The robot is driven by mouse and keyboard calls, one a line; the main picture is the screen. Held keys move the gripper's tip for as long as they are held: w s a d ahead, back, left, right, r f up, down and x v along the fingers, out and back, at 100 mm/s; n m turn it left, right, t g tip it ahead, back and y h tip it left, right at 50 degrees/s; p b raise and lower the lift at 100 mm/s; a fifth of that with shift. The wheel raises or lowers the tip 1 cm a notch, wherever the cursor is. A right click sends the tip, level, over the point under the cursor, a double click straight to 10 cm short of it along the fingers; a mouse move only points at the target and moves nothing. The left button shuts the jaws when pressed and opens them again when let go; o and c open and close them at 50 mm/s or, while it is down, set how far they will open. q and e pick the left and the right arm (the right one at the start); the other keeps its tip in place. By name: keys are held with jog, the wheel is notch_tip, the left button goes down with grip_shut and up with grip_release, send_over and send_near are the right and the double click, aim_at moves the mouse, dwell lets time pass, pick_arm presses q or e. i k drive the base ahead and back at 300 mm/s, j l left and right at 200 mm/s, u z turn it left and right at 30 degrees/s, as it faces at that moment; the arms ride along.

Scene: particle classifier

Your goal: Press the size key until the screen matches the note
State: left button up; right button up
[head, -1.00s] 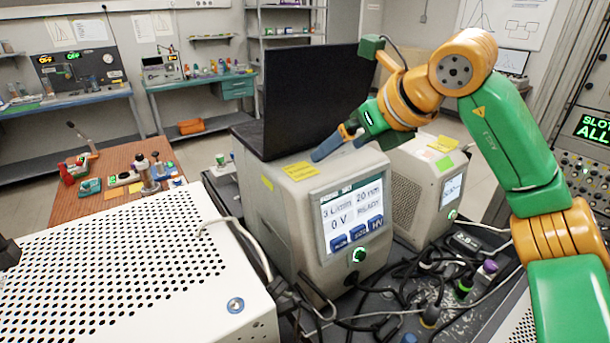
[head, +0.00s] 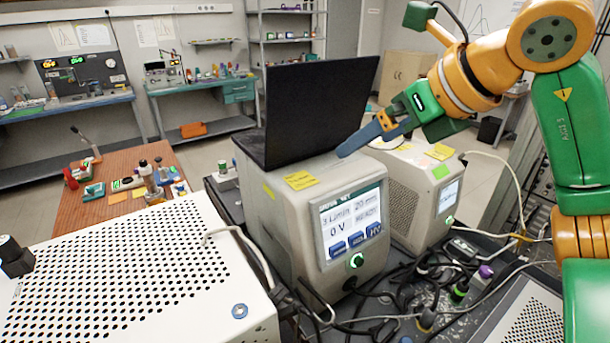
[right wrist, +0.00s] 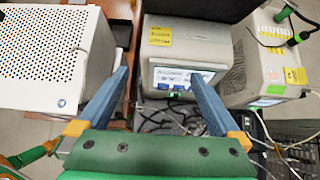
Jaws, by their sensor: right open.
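The beige classifier box (head: 285,225) faces me with a lit screen (head: 351,218). The screen reads 3 L/min, 20 nm, 0 V and a status line that looks like READY. Three blue keys (head: 356,241) line its lower edge; their labels are too small to read surely. A yellow note (head: 300,180) lies on the box top; its writing is not legible. My right gripper (head: 358,141) is above and behind the screen, apart from the keys. In the right wrist view its blue fingers (right wrist: 160,76) are spread and empty, with the screen between them. My left gripper does not show.
A black monitor (head: 315,110) stands on the box. A second beige instrument (head: 408,195) with sticky notes is to its right. A white perforated case (head: 120,275) is at front left. Cables (head: 400,285) crowd the surface in front of the box.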

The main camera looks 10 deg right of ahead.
aim_at(356, 239)
jog(key=k+j, duration=0.5)
jog(key=k, duration=0.15)
jog(key=k+j, duration=0.45)
jog(key=k, duration=0.25)
